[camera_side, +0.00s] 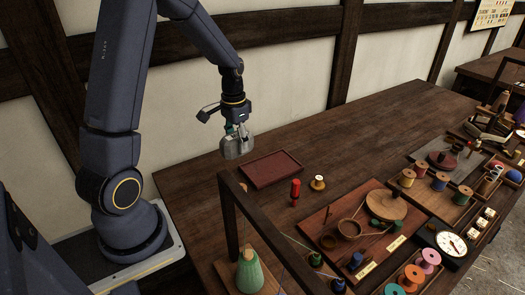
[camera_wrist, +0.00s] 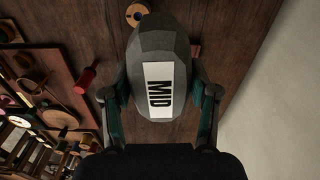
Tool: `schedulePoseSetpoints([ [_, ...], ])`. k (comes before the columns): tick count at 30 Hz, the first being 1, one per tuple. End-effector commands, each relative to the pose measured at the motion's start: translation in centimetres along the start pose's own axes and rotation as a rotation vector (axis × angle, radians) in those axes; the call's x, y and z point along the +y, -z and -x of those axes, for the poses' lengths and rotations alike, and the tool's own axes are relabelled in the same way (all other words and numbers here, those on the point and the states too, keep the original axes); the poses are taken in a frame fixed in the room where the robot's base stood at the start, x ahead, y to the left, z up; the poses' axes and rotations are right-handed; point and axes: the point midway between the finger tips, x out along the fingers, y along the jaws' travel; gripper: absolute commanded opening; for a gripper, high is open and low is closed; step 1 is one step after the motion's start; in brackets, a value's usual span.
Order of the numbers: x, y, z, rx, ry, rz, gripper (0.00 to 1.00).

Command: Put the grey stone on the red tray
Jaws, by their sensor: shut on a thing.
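The grey stone (camera_side: 237,147) is faceted and is held between the fingers of my gripper (camera_side: 235,132), which is shut on it. In the side view the stone hangs in the air, up and to the left of the red tray (camera_side: 270,169). In the wrist view the stone (camera_wrist: 158,65) fills the middle, with a white label reading "MID" and a finger on each side. The tray lies flat on the table and looks empty in the side view. In the wrist view it is mostly hidden behind the stone; a small reddish edge shows at the stone's right.
A red spool-like piece (camera_side: 295,190) and a small cream-topped piece (camera_side: 318,183) stand right of the tray. A dark wooden frame (camera_side: 229,205) with a green cone (camera_side: 249,270) rises at the front. Boards with spools and a dial (camera_side: 451,244) crowd the right. The table's back is clear.

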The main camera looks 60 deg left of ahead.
Motion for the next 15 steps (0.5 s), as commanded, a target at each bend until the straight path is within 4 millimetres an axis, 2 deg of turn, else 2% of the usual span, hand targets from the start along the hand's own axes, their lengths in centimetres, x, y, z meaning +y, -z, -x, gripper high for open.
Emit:
schedulePoseSetpoints([
  [3, 1.6, 0.9, -0.5, -0.009, -0.004, -0.052, 0.0],
  [5, 1.9, 1.4, -0.8, -0.011, -0.005, -0.063, 0.0],
  [8, 1.7, 3.0, -1.6, -0.011, -0.006, -0.07, 0.0],
  [15, 0.2, 8.8, -4.4, -0.011, -0.006, -0.07, 0.0],
])
